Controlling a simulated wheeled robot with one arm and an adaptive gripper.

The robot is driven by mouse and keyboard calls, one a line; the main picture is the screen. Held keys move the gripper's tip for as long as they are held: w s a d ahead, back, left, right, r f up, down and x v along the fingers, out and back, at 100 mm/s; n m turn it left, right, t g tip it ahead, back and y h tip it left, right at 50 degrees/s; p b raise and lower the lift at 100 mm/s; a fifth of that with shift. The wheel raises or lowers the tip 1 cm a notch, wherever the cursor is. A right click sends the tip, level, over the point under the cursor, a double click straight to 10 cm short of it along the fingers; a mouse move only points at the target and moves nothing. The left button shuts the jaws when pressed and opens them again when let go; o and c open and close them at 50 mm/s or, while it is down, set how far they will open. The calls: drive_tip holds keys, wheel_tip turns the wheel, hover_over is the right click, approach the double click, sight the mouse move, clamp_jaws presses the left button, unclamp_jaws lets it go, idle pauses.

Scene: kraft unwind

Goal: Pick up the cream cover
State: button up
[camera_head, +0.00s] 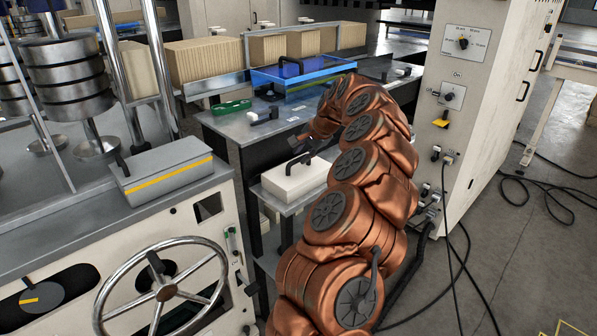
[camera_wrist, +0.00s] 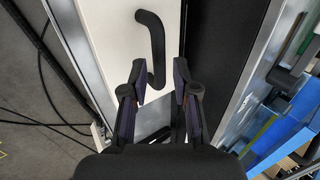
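The cream cover (camera_head: 290,187) is a pale block with a black handle (camera_head: 296,161) on top, resting on a small grey stand between the benches. In the wrist view the cover (camera_wrist: 126,32) fills the upper middle, and its curved black handle (camera_wrist: 152,45) runs down toward my fingers. My gripper (camera_wrist: 159,72) is open and empty; the handle's lower end shows between the fingertips. I cannot tell how far above the handle they are. In the head view my gripper (camera_head: 308,141) is small and partly hidden, just above the handle.
A grey box with a yellow stripe (camera_head: 165,176) stands on the left machine. A blue transparent cover (camera_head: 303,72) and a green tray (camera_head: 231,107) lie on the bench behind. A control cabinet (camera_head: 463,75) stands at right, with cables on the floor.

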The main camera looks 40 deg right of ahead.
sight(299, 159)
drive_tip(key=shift+p+x, duration=0.75)
drive_tip(key=shift+x, duration=1.55)
drive_tip(key=shift+s+d, duration=0.1)
drive_tip(key=shift+c, duration=0.2)
clamp_jaws()
